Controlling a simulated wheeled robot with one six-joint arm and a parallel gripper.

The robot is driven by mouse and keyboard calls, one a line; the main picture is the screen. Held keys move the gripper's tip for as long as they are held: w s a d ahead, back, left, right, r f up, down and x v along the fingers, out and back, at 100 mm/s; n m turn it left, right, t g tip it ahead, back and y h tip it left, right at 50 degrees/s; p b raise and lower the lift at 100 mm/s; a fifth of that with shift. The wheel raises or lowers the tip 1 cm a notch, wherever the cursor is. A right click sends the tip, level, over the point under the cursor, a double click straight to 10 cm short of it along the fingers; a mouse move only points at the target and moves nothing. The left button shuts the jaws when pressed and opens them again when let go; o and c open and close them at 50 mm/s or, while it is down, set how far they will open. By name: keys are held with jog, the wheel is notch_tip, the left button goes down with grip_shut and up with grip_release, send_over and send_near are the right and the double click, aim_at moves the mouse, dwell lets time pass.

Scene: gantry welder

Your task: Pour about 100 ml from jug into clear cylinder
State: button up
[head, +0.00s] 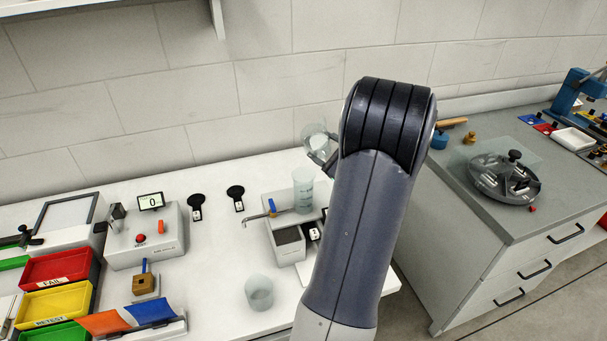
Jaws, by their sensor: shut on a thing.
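A see-through jug (316,136) is held up in the air near the back wall, left of my arm's dark elbow. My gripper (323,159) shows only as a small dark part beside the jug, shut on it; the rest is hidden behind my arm. A tall clear cylinder (303,192) with faint marks stands upright on or just behind a grey device, below the jug. The jug looks tilted, but I cannot make out its liquid level or any stream. The level in the cylinder is also unclear.
A short clear cup (259,292) stands on the white bench's front part. The grey device (288,243) has a blue-handled tap (271,210) on its left. A display box (146,238) and coloured trays (58,268) stand further left. My arm hides the bench's right part.

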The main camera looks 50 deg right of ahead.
jog(key=shift+r, duration=0.3)
jog(key=shift+a+r+n+t+b, duration=0.25)
jog(key=shift+r+n+t+b, duration=0.3)
jog(key=shift+n+b, duration=0.4)
jog(key=shift+r+n+t+b, duration=0.45)
jog(key=shift+n+b, duration=0.2)
jog(key=shift+b, duration=0.15)
dwell(1.0)
jog(key=shift+f+b, duration=0.25)
jog(key=shift+b, duration=0.2)
jog(key=shift+s+f+n+t+b, duration=0.1)
jog(key=shift+f+n+t+b, duration=0.3)
jog(key=shift+f+n+b, duration=0.75)
jog(key=shift+r+b, duration=0.5)
jog(key=shift+r, duration=0.1)
jog(key=shift+r, duration=0.1)
